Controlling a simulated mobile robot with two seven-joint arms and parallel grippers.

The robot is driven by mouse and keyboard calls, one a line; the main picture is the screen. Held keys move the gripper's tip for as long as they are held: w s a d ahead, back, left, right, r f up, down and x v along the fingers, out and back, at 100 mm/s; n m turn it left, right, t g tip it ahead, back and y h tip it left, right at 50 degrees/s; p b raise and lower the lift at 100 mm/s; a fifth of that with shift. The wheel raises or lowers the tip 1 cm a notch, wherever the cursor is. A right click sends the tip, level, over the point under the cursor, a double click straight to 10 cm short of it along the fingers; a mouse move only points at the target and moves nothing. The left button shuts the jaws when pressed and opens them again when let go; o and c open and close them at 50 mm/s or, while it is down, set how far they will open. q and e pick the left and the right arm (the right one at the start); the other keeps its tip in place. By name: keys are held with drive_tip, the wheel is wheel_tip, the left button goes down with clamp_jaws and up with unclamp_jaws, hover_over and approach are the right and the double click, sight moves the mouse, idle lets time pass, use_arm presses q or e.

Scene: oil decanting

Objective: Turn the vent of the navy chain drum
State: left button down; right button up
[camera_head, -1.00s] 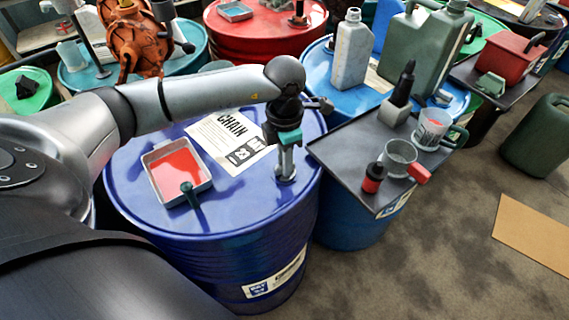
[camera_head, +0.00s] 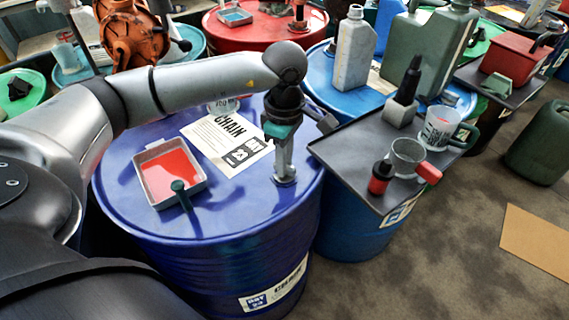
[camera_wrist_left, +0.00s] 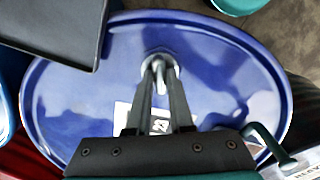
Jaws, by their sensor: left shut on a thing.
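The navy chain drum (camera_head: 230,218) stands in front of me with a CHAIN label sheet (camera_head: 228,140) on its lid. My left gripper (camera_head: 284,172) points straight down over the right part of the lid. Its fingers are shut on the small metal vent, which they mostly hide in the head view. In the left wrist view the vent (camera_wrist_left: 160,59) shows as a pale round fitting between the tips of my left gripper (camera_wrist_left: 158,78). My right gripper is in neither view.
A tray of red liquid (camera_head: 170,173) with a dark green-handled tool at its edge sits on the lid. A dark shelf (camera_head: 350,150) with cups and bottles adjoins the drum on the right. Other drums stand behind.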

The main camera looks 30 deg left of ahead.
use_arm(q)
drive_tip(key=shift+m+b, duration=0.3)
drive_tip(key=shift+m, duration=0.6)
drive_tip(key=shift+r, duration=0.1)
drive_tip(key=c, duration=0.8)
unclamp_jaws()
wheel_tip(320, 180, up, 15)
drive_tip(key=p, duration=0.2)
